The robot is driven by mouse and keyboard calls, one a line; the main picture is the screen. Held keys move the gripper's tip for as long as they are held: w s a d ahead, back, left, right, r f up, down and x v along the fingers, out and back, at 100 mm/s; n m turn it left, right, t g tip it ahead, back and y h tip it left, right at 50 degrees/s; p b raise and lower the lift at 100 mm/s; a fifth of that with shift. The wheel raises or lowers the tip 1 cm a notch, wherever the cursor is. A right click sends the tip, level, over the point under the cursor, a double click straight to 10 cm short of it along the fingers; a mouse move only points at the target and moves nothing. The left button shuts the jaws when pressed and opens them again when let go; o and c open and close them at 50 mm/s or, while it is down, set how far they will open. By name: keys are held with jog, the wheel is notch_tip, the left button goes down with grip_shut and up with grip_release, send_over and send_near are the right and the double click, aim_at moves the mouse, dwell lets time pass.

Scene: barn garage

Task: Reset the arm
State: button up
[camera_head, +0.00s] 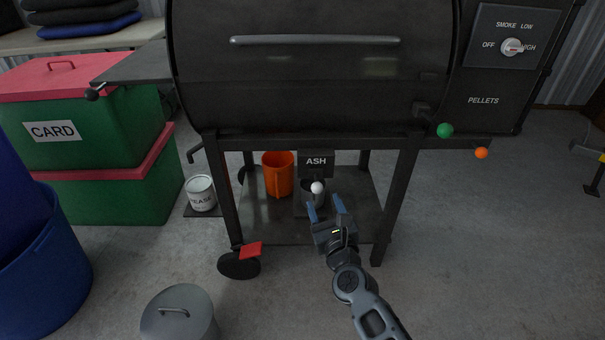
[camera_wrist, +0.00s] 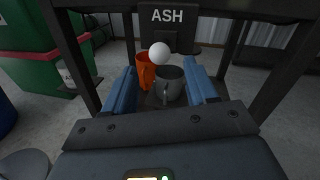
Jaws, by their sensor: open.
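My gripper (camera_head: 327,207) is open, with its two blue fingers apart and nothing held between them. It is in front of the smoker's lower shelf, near a grey metal cup (camera_head: 310,196) under the ASH label. In the wrist view the grey cup (camera_wrist: 169,84) shows beyond and between the fingers, with its handle facing me. A white ball-shaped knob (camera_head: 317,187) shows in front of the cup in the head view. In the wrist view the white knob (camera_wrist: 159,53) stands above the cup's rim. My arm reaches in from the lower right.
The black smoker (camera_head: 310,90) stands overhead on legs. An orange bucket (camera_head: 278,178) sits on its lower shelf (camera_head: 262,222). A white can (camera_head: 201,193) is at the left, a lidded grey bin (camera_head: 180,318) in front, and green boxes (camera_head: 122,185) further left. Floor at right is clear.

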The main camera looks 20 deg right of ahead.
jog(key=s+d+f+n+y, duration=0.1)
jog(key=s+n, duration=0.5)
jog(key=s, duration=0.4)
jog(key=s+d+f+n, duration=0.1)
jog(key=s+f+n, duration=0.1)
jog(key=s+n, duration=0.7)
jog(key=s+a+r+n+g+y, duration=0.1)
jog(key=s+r+n, duration=0.4)
jog(key=s, duration=0.6)
jog(key=s+a+r+n+g, duration=0.1)
jog(key=s+r+n, duration=0.1)
jog(key=s+n, duration=0.6)
jog(key=s+a+r+n+g, duration=0.1)
jog(key=s+r+n, duration=0.6)
jog(key=s+r, duration=0.3)
notch_tip(320, 180, up, 20)
jog(key=p, duration=2.1)
jog(key=shift+s+r, duration=0.2)
jog(key=shift+s, duration=0.1)
